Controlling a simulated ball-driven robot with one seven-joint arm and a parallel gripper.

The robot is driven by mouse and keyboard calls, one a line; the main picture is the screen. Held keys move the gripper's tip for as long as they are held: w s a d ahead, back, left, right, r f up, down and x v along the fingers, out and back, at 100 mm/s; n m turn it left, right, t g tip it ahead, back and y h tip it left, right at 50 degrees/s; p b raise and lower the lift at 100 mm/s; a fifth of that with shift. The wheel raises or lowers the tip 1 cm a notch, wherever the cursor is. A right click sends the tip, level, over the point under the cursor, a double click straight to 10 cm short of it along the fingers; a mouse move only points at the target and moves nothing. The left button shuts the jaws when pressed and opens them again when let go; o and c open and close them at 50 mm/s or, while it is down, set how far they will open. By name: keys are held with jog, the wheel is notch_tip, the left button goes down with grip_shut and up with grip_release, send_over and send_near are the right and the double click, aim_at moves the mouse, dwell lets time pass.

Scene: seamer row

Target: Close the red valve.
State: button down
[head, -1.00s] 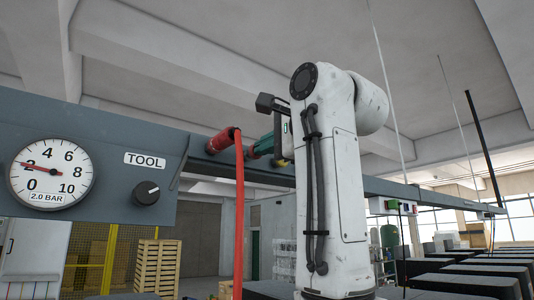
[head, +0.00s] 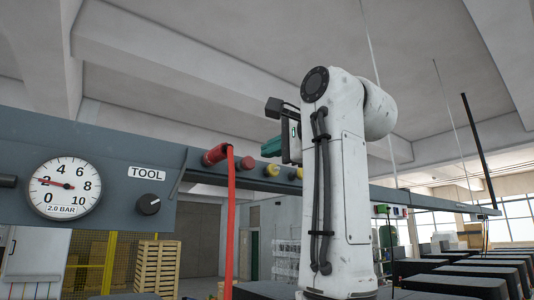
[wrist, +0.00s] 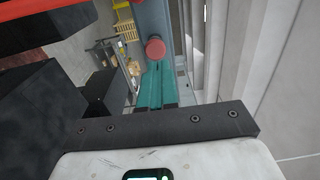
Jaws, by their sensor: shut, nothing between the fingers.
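A red cylindrical fitting (head: 215,154) sticks out of the grey-blue rail, with a red hose hanging from its end; I cannot tell whether it is the red valve. My gripper (head: 270,147), with teal fingers, is to the right of it in the head view, apart from it in the picture. The fingers are shut and empty. In the wrist view a round red part (wrist: 155,49) lies just beyond the fingertips (wrist: 155,66), with a small gap or light contact that I cannot tell apart.
Two yellow fittings (head: 272,170) sit on the rail below my gripper. A pressure gauge (head: 64,188) reads 2.0 bar, beside a black knob (head: 148,204) under a TOOL label (head: 147,173).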

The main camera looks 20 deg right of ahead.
jog(key=b+v, duration=0.3)
jog(key=v, duration=0.5)
jog(key=shift+f, duration=0.2)
jog(key=shift+s+d, duration=0.1)
